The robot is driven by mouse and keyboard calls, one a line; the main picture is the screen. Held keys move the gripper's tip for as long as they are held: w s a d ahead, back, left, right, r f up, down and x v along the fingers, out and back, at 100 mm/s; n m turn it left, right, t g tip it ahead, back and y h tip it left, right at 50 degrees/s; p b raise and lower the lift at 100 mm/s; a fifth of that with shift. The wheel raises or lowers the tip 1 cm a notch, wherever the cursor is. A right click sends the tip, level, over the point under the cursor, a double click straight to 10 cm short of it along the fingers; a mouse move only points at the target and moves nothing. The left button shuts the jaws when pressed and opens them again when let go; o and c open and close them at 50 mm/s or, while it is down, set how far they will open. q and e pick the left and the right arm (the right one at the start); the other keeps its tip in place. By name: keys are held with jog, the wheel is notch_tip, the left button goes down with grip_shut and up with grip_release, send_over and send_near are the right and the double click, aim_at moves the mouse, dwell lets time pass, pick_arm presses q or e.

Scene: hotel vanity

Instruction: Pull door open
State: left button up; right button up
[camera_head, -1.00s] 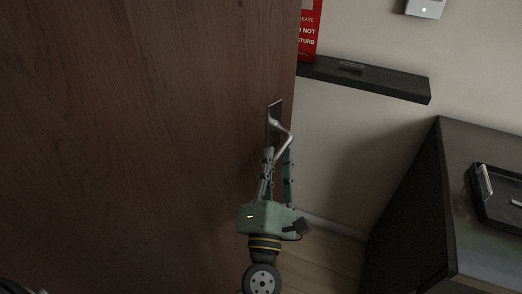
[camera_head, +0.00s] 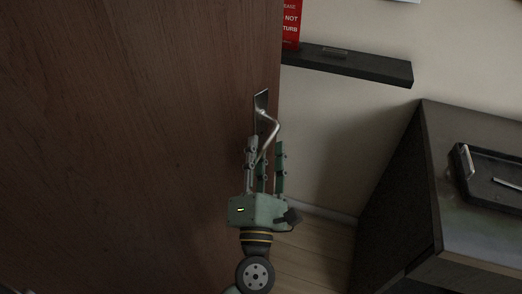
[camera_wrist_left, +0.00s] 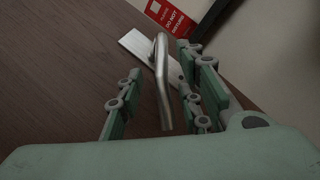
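The brown wooden door (camera_head: 130,130) fills the left of the head view, its right edge standing in front of the wall. Its silver lever handle (camera_head: 272,121) sits on a metal plate near that edge. My left gripper (camera_head: 264,146) is at the handle from below. In the left wrist view the lever (camera_wrist_left: 162,85) runs between the spread fingers, one finger on its left and two on its right, with gaps visible. The gripper is open around the lever. The door frame cannot be made out. My right gripper is not in view.
A dark cabinet (camera_head: 450,190) with a black tray (camera_head: 480,190) stands at right. A strip of wooden floor (camera_head: 315,255) shows between door and cabinet.

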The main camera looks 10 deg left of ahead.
pick_arm(q)
jog(key=v, duration=1.1)
jog(key=shift+s, duration=0.35)
jog(key=shift+f, duration=0.15)
